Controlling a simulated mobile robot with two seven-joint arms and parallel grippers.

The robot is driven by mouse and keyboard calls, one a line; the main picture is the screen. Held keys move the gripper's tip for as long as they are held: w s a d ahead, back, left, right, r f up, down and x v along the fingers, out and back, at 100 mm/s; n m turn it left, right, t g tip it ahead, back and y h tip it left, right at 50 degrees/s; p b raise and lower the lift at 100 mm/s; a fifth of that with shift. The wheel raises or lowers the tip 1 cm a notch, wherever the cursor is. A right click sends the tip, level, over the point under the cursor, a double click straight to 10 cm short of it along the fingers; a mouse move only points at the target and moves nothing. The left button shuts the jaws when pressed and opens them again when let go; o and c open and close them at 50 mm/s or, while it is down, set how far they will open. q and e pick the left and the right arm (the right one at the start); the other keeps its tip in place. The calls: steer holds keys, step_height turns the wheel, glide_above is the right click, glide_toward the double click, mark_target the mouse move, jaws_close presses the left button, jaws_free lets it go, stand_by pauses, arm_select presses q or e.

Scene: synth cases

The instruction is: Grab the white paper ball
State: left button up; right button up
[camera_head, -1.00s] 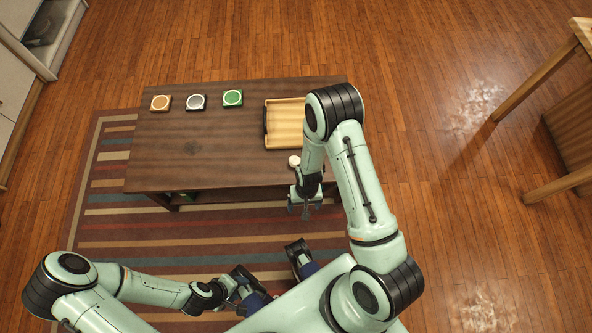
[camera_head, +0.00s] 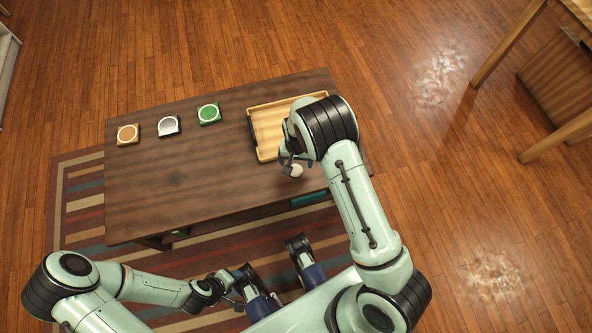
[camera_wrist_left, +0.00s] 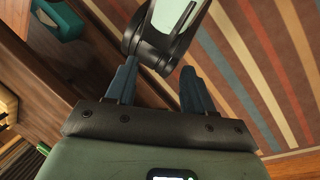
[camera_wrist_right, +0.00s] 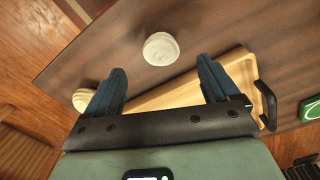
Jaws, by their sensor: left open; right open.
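A white ball (camera_head: 296,170), crumpled-looking, lies on the dark table near its front edge, in front of the tray. It also shows whole in the right wrist view (camera_wrist_right: 160,48), ahead of the fingers. A second pale round thing (camera_wrist_right: 82,100) lies near the table's right edge, partly behind a finger; my arm hides it in the head view. My right gripper (camera_wrist_right: 160,82) is open and empty above the table, close to the white ball, with the ball not between its fingers. My left gripper (camera_wrist_left: 158,88) is open and empty, low in front of the table.
A wooden tray (camera_head: 258,151) with dark handles stands behind the ball. Orange (camera_head: 128,134), white (camera_head: 168,126) and green (camera_head: 209,114) coasters lie along the table's back. The table's left and middle (camera_head: 190,195) are clear. A striped rug (camera_head: 85,205) lies under the table.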

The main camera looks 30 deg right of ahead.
mark_target(296, 167)
step_height(296, 167, down, 5)
steer(key=shift+s+a+f+b, duration=0.1)
steer(key=shift+b, duration=0.6)
arm_select(q)
steer(key=shift+w+a+f+t, duration=0.2)
steer(key=shift+w+a+f, duration=0.1)
steer(key=shift+w+f, duration=0.25)
steer(key=shift+w+a+f+t, duration=0.25)
steer(key=shift+w+f, duration=0.1)
steer(key=shift+w, duration=0.3)
arm_select(e)
steer(key=c, duration=1.1)
